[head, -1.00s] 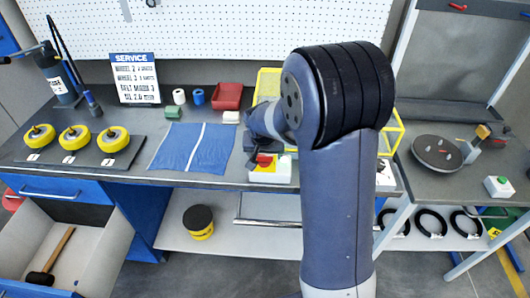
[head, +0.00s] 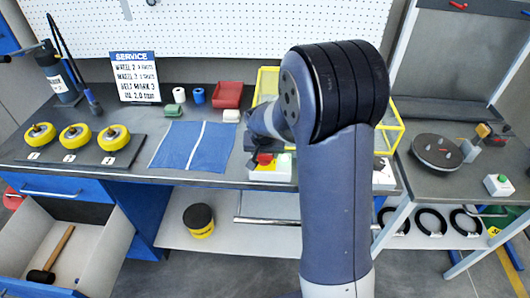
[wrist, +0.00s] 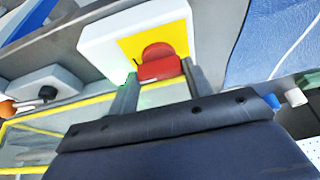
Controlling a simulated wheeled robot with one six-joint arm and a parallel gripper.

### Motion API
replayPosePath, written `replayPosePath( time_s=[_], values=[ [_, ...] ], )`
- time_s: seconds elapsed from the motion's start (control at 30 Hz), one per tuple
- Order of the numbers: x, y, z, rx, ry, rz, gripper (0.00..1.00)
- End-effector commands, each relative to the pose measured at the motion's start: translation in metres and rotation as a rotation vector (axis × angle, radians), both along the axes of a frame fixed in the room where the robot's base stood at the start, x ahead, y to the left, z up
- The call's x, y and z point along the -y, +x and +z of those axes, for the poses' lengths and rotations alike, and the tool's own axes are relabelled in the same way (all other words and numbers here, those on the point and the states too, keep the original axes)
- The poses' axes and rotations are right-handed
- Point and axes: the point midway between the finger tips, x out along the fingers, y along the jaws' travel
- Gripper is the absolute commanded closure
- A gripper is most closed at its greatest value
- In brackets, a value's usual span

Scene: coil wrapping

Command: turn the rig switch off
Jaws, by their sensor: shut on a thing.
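The rig switch is a white box with a yellow face (wrist: 180,37) and a red knob (wrist: 158,64). It sits near the front edge of the workbench, and its white box (head: 270,174) shows in the head view beside my arm. My gripper (wrist: 160,85) is shut on the red knob, with one finger on each side of it. In the head view my gripper (head: 264,150) is over the switch and partly hidden by my own arm. A small green glow shows beside one finger in the wrist view. The knob's exact angle is hard to tell.
A blue cloth (head: 192,147) lies left of the switch. A yellow wire basket (head: 392,128) stands behind my arm. Yellow wheels (head: 74,137) sit on a dark board at the left. An open drawer (head: 98,262) holds a mallet. A side table with a turntable (head: 437,152) is at right.

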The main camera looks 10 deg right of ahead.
Motion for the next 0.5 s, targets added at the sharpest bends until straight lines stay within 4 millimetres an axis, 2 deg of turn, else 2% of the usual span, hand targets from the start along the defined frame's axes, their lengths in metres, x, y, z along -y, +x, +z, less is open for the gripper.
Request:
replayPosePath(
  time_s=[0.27,0.5],
  values=[
    [0.0004,-0.0002,0.0004,0.0,0.0,0.027,0.76],
    [0.0014,-0.0003,0.0004,-0.001,0.002,0.133,0.76]
  ],
)
